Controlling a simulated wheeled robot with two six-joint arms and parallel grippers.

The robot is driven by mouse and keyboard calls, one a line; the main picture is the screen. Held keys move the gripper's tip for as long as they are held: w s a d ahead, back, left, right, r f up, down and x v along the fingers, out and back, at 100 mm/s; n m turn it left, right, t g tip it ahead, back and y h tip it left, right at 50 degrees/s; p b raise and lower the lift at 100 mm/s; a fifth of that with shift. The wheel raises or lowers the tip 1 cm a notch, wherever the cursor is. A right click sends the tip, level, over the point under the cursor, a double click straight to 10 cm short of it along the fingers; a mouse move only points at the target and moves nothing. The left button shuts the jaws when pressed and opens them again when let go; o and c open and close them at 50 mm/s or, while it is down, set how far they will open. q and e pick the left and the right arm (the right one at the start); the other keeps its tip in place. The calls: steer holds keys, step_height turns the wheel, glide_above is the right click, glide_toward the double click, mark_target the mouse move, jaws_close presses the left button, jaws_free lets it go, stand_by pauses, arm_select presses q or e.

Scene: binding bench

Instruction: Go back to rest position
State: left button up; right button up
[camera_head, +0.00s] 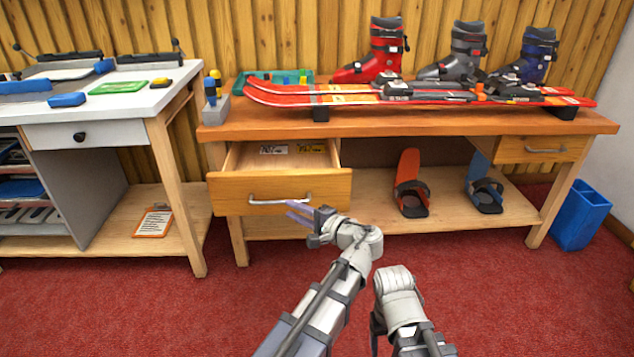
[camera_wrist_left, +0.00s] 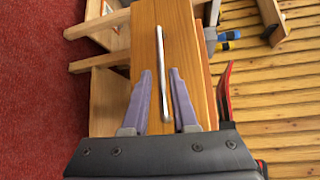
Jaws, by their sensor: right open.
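My left gripper (camera_head: 298,210) is in front of the pulled-out wooden drawer (camera_head: 230,193) of the ski bench. In the left wrist view, its two purple fingers (camera_wrist_left: 160,73) stand apart, with the metal drawer handle (camera_wrist_left: 161,60) showing between them and a gap on each side. I cannot tell how far the fingertips are from the drawer front. The handle (camera_head: 280,200) also shows in the head view. Of my right arm, only a pale link (camera_head: 398,282) shows at the lower middle; its gripper is not visible.
The ski bench (camera_head: 430,122) carries red skis (camera_head: 350,97) and several boots. Bindings (camera_head: 410,185) stand on its lower shelf. A white-topped workbench (camera_head: 110,100) is at left, a blue bin (camera_head: 580,215) at right. Red carpet in front is clear.

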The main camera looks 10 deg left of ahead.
arm_select(q)
steer(key=s+f+n+g+h, duration=0.3)
steer(key=s+f+h, duration=0.25)
steer(key=f, duration=0.35)
steer(key=s+f+n+g+h, duration=0.2)
steer(key=s+f+g+h, duration=0.15)
steer(key=s+f, duration=0.35)
steer(key=s+d+f+n+h, duration=0.2)
steer(key=d+f+h, duration=0.1)
steer(key=d+h, duration=0.15)
steer(key=s+d+r+m+g+p, duration=0.1)
steer(key=s+d+r+m+p, duration=0.4)
steer(key=d+r+p, duration=0.6)
step_height(320, 180, up, 36)
steer(key=s+n+p, duration=0.1)
steer(key=p, duration=3.5)
steer(key=shift+a, duration=0.2)
